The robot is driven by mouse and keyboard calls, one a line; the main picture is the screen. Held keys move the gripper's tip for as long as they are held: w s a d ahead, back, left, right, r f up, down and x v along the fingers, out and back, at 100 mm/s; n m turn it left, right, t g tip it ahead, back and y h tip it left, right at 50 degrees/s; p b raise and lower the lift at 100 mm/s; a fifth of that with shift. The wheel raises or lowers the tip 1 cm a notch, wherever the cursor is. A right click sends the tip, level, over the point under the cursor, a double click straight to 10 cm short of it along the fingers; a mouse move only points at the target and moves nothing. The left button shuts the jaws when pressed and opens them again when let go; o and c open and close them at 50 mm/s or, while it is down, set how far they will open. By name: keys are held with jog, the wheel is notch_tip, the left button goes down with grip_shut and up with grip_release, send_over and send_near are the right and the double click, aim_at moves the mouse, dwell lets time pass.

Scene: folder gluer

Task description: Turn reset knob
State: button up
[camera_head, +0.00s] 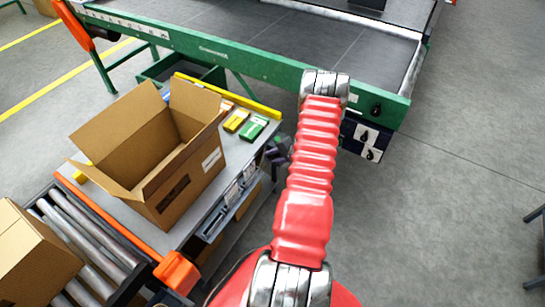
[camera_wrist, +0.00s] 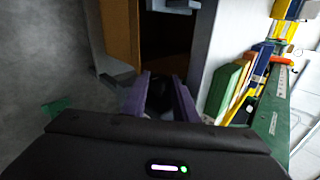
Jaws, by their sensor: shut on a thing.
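My gripper (camera_wrist: 162,92) shows in the wrist view with its two purple-grey fingers closed around a small dark piece, which appears to be the reset knob (camera_wrist: 159,97). The piece is mostly hidden between the fingers, so its shape and turn angle cannot be made out. In the head view my gripper (camera_head: 279,150) is small and dark, partly behind my red arm. It sits at the right end of the workbench (camera_head: 226,158), below the green-framed conveyor.
On the workbench stand an open cardboard box (camera_head: 165,150) and small green and yellow cartons (camera_head: 250,128). The green conveyor frame (camera_head: 250,62) runs above, with a dark control box (camera_head: 366,139) under its end. A roller conveyor (camera_head: 85,240) lies lower left.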

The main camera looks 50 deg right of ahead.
jog(key=shift+s+a+f, duration=0.15)
jog(key=shift+s+f, duration=0.05)
jog(key=shift+f, duration=0.05)
jog(key=o, duration=1)
jog(key=shift+w+r, duration=0.1)
jog(key=shift+r, duration=0.1)
jog(key=shift+s+d+r, duration=0.2)
jog(key=shift+s+r, duration=0.2)
jog(key=v, duration=1.2)
jog(key=shift+s, duration=0.3)
jog(key=shift+a+m, duration=0.1)
jog(key=shift+m, duration=0.2)
